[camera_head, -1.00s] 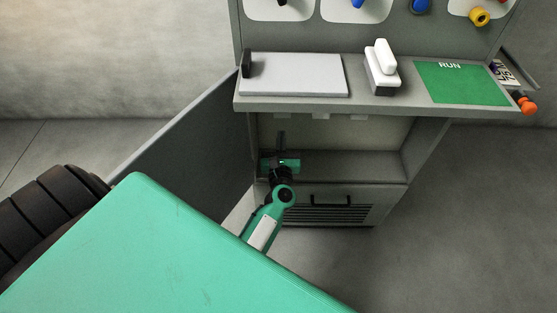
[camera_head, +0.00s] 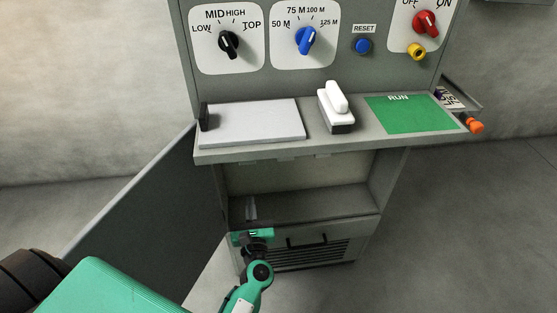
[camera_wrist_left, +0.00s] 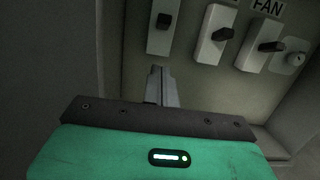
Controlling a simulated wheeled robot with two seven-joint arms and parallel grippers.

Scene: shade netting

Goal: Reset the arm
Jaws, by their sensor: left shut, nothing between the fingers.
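My left gripper (camera_head: 251,208) is at the lower middle of the head view, in front of the open lower compartment of the grey cabinet (camera_head: 292,208). Its two fingers are together and empty. In the wrist view, the closed fingers (camera_wrist_left: 161,86) point toward a panel inside the compartment. Black-levered switches (camera_wrist_left: 219,35) on white plates line that panel, one under a FAN label. The fingertips look apart from the switches. My right gripper is in neither view.
Knobs and a blue RESET button (camera_head: 361,46) are above. Floor at right is clear.

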